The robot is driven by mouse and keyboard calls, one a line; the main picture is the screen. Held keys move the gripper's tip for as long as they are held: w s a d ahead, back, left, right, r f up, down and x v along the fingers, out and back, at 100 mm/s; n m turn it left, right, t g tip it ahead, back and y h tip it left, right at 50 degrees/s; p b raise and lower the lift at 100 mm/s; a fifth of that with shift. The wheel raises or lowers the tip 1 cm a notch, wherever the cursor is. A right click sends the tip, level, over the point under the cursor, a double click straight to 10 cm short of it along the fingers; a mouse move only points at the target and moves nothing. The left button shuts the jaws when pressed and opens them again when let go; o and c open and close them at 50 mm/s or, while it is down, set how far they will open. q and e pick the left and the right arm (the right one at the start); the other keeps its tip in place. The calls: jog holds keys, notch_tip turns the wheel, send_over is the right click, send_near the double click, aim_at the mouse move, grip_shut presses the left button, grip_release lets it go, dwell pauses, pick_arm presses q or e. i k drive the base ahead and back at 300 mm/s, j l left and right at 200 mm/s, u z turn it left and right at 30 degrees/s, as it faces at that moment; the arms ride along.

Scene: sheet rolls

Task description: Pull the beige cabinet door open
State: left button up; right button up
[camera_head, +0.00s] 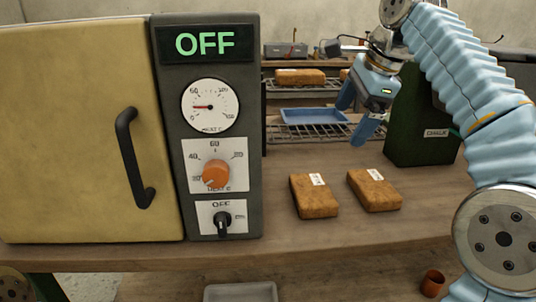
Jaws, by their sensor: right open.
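The beige cabinet door (70,130) fills the left of the head view and looks shut against the dark control panel (250,150). A black vertical handle (128,158) is fixed near the door's right edge. The panel's green display reads OFF. My right gripper (358,118) is open and empty, over the workbench to the right of the panel, well apart from the handle. Its fingers point down. My left gripper is not in view.
Two brown blocks (314,195) (375,190) with white labels lie on the wooden bench (330,235). A dark green box (420,120) labelled CHALK stands at the right. A blue tray (315,116) sits on a wire rack behind. The bench before the panel is clear.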

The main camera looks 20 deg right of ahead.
aim_at(85, 156)
jog(key=k+j, duration=0.2)
jog(key=k, duration=0.3)
jog(key=k+j, duration=0.15)
jog(key=k, duration=0.3)
